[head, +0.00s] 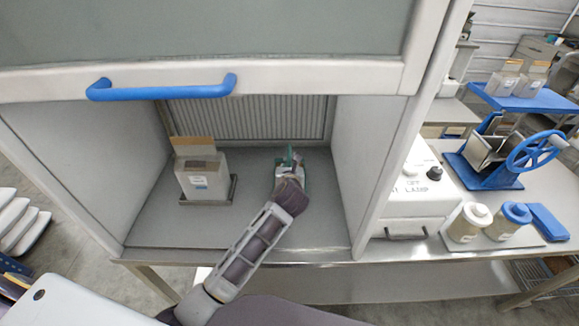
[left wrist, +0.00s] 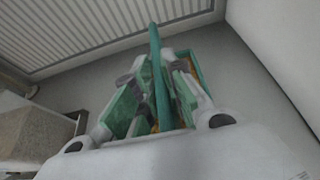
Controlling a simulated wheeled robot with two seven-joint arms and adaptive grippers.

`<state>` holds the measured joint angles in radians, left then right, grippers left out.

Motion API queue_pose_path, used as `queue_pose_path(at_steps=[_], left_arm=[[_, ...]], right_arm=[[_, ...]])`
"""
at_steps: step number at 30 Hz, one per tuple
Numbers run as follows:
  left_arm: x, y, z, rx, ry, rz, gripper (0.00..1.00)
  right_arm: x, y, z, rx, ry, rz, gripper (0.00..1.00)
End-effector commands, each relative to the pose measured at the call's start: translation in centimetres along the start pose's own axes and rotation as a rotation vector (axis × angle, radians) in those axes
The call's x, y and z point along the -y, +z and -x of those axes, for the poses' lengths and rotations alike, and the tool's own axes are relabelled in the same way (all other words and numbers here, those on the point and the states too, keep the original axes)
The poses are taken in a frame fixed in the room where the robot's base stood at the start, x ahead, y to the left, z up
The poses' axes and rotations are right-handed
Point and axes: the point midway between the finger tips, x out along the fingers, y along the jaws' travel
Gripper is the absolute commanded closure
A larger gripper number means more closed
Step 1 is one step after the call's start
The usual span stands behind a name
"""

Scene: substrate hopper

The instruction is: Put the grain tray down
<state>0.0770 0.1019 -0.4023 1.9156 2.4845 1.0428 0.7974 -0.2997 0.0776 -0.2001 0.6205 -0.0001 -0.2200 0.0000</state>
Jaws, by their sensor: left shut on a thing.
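The green grain tray (head: 306,172) is inside the open cabinet, toward its right side and the back. It is largely hidden by my left gripper (head: 290,168) in the head view. In the left wrist view, my left gripper (left wrist: 160,82) is shut on an upright teal part of the grain tray (left wrist: 196,60), with a finger on each side. A little orange-yellow shows low inside the tray. I cannot tell whether the tray touches the cabinet floor. My right gripper is not in view.
A carton (head: 203,178) stands on a grey tray (head: 233,190) at the cabinet's left. The raised sash with its blue handle (head: 160,92) hangs above my arm. The cabinet's right wall (head: 362,165) is close to the gripper. The front middle of the cabinet floor (head: 195,225) is clear.

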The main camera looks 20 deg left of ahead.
Motion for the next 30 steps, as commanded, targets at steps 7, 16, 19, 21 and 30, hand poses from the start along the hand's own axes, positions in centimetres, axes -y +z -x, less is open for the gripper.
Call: queue_pose_path(at_steps=[7, 16, 19, 21, 30], left_arm=[[0.03, -0.04, -0.04, 0.003, -0.001, 0.001, 1.0], [0.01, -0.19, -0.07, 0.0, 0.0, 0.0, 0.66], [0.0, -0.18, -0.08, 0.0, 0.0, 0.0, 0.66], [0.0, -0.18, -0.08, 0.0, 0.0, 0.0, 0.66], [0.04, -0.05, 0.58, -0.001, 0.0, 0.0, 0.66]], right_arm=[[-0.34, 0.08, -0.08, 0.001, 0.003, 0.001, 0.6], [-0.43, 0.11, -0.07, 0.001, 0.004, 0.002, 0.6], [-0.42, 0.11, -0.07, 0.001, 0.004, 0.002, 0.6], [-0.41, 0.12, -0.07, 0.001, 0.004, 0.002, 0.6], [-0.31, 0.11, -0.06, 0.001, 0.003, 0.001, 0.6]])
